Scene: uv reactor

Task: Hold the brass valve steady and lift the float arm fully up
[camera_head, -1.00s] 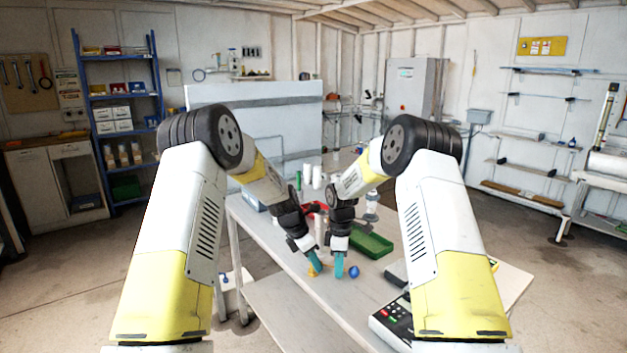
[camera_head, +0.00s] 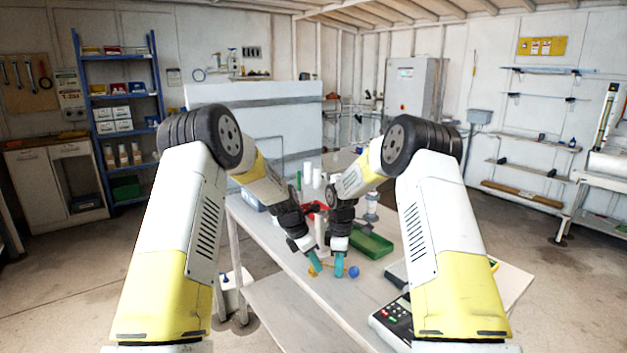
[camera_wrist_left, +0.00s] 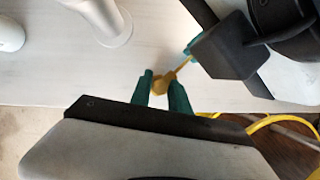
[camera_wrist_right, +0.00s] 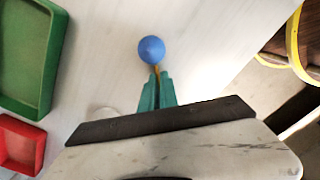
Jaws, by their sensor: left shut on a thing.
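The brass valve (camera_wrist_left: 160,84) sits between the teal fingertips of my left gripper (camera_wrist_left: 163,82), which is shut on it over the bench. In the head view the valve (camera_head: 313,271) shows just below that gripper (camera_head: 315,262). The thin brass float arm (camera_head: 325,266) runs right from the valve to a blue ball float (camera_head: 354,272) and looks roughly level. My right gripper (camera_wrist_right: 157,78) has its fingertips close together at the rod beside the blue ball (camera_wrist_right: 151,50). Whether they clamp the rod or only straddle it is unclear. The valve's underside is hidden.
A green tray (camera_wrist_right: 47,60) and a red tray (camera_wrist_right: 38,140) stand near my right gripper. White cylinders (camera_head: 308,172) stand farther back on the bench. A keypad box (camera_head: 388,322) lies at the front right. The white bench (camera_head: 290,285) is clear in front of the valve.

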